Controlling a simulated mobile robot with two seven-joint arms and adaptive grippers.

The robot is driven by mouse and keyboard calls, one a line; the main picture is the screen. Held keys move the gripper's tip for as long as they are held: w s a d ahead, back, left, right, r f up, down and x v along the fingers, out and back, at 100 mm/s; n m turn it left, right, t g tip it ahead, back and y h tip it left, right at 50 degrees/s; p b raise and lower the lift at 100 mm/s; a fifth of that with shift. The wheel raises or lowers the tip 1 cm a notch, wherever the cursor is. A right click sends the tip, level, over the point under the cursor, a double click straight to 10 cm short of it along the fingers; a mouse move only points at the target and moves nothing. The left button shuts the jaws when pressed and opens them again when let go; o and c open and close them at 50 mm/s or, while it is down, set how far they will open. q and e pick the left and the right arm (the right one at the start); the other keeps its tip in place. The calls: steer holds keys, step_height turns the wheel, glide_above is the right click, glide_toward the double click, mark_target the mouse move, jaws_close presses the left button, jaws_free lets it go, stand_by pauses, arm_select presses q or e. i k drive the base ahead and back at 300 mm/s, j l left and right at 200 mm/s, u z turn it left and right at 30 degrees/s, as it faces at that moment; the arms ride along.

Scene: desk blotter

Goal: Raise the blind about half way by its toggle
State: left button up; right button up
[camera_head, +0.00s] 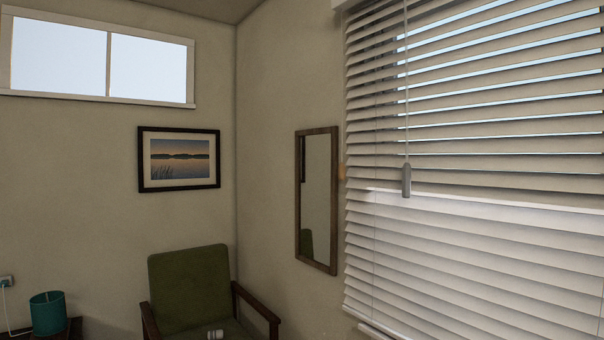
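The blind (480,150) has pale horizontal slats and covers the window at the right of the head view. It hangs down nearly to the bottom of the picture, with light showing between its upper slats. Its toggle (406,181) is a small grey piece on the end of a thin cord, hanging in front of the slats left of the blind's middle. Nothing holds the toggle. Neither of my grippers can be made out clearly in this view.
A green armchair (190,290) with wooden arms stands in the corner. A teal cup-shaped object (48,313) is at the lower left. A wood-framed mirror (317,200) hangs just left of the blind, and a framed picture (179,159) hangs on the other wall.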

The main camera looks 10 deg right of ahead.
mark_target(342, 169)
steer(key=i+j+u, duration=0.25)
steer(key=i, duration=0.4)
steer(key=i+u, duration=0.25)
steer(key=i, duration=0.4)
steer(key=i+z, duration=0.3)
steer(key=i+j+z, duration=0.25)
steer(key=i, duration=0.2)
steer(key=i+j+z, duration=0.15)
steer(key=i+z, duration=0.15)
steer(key=i+j+z, duration=0.15)
steer(key=z, duration=0.2)
steer(key=i+j+z, duration=0.2)
steer(key=z, duration=0.2)
steer(key=i+j+z, duration=0.15)
steer(key=j+z, duration=0.2)
